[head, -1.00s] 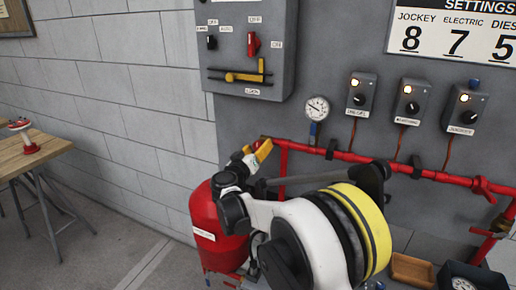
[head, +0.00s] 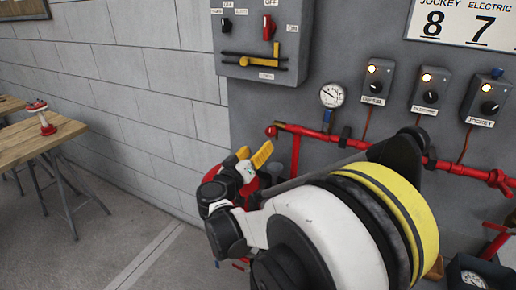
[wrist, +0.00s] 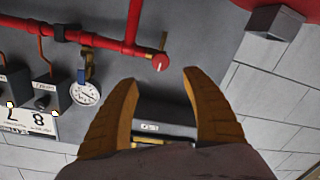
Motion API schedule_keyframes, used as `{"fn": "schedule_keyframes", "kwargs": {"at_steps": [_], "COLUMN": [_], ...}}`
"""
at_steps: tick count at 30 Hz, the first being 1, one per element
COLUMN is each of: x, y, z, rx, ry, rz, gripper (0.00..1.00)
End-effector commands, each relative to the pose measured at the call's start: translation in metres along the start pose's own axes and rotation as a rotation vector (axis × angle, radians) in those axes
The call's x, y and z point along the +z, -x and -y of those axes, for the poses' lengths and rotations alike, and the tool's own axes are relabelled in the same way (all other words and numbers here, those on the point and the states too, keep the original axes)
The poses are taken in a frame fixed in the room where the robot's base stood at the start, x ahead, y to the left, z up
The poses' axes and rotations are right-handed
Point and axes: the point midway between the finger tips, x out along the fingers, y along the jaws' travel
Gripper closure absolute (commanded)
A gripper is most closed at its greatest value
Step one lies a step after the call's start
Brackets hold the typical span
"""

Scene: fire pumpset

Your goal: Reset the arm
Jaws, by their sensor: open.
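My gripper (wrist: 161,80) shows in the wrist view as two orange-yellow fingers spread apart, with nothing between them. In the head view my gripper (head: 257,157) sits at the end of my folded arm, in front of the red pipe (head: 355,143) and below the grey switch panel (head: 262,40). It is clear of the wall and touches nothing that I can see. In the wrist view the red pipe (wrist: 135,25) and its end lie beyond the fingertips. My arm hides much of the lower middle of the head view.
A gauge (head: 332,95) and several control boxes (head: 376,80) with lit lamps are on the grey wall. A red tank stands mostly hidden behind my arm. The floor between is clear.

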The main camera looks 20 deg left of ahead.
Motion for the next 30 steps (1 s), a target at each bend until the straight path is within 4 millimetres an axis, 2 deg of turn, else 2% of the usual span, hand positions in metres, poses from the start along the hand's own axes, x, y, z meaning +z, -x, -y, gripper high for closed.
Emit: {"fn": "schedule_keyframes", "kwargs": {"at_steps": [8, 11, 14, 16, 18, 20, 21, 24, 27, 30], "x": [0.000, 0.004, 0.015, 0.029, 0.046, 0.062, 0.074, 0.102, 0.131, 0.159], "y": [-0.001, -0.009, -0.020, -0.023, -0.019, -0.010, -0.001, 0.029, 0.069, 0.115], "z": [-0.003, -0.027, -0.081, -0.131, -0.184, -0.226, -0.253, -0.311, -0.358, -0.392], "rx": [0.002, 0.011, 0.028, 0.036, 0.039, 0.035, 0.031, 0.012, -0.017, -0.053], "ry": [0.000, 0.003, 0.007, 0.006, -0.001, -0.011, -0.019, -0.051, -0.095, -0.153], "rz": [0.005, 0.046, 0.141, 0.232, 0.332, 0.412, 0.463, 0.582, 0.685, 0.770], "gripper": [0.43, 0.43, 0.43, 0.43, 0.43, 0.43, 0.43, 0.43, 0.43, 0.43]}}
